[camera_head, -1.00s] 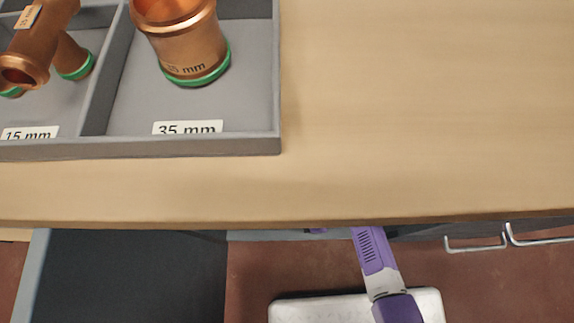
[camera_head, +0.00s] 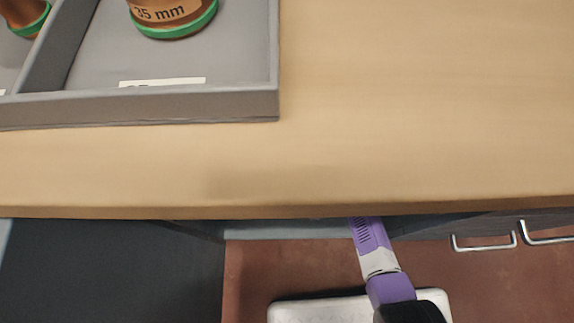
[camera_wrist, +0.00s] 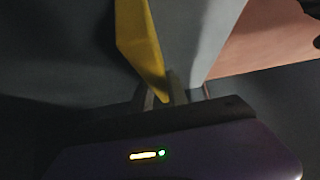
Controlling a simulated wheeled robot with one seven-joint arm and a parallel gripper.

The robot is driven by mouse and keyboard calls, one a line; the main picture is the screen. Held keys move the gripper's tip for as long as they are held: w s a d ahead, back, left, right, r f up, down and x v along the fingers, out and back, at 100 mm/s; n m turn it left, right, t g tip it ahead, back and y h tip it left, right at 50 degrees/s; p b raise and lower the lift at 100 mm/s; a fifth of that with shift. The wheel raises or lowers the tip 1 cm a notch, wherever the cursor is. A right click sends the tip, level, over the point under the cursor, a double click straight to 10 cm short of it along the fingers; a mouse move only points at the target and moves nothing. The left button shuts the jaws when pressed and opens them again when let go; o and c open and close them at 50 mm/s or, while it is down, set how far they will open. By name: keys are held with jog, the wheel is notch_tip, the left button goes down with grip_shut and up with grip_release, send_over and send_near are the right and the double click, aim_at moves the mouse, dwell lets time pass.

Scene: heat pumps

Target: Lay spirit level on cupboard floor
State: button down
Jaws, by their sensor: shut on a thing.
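In the wrist view a long yellow bar, the spirit level (camera_wrist: 142,45), runs from the top edge down to my gripper (camera_wrist: 172,97). My gripper is shut on its near end. I cannot tell whether the level touches the cupboard floor. In the head view my purple and white arm reaches under the worktop edge; the gripper and the level are hidden there. A dark open door or panel (camera_head: 110,275) of the cupboard shows at lower left.
The wooden worktop (camera_head: 420,110) lies above the cupboard. A grey compartment tray (camera_head: 200,108) with copper fittings (camera_head: 172,12) stands on it at upper left. Metal handles (camera_head: 484,243) stick out from the front at right. Reddish floor (camera_head: 250,275) shows below.

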jog(key=c, duration=1.3)
grip_release()
jog(key=shift+r+p, duration=0.15)
jog(key=shift+p, duration=0.15)
jog(key=p+v, duration=0.3)
jog(key=v, duration=0.4)
jog(key=shift+d+r, duration=0.15)
jog(key=shift+d, duration=0.05)
jog(key=shift+s, duration=0.15)
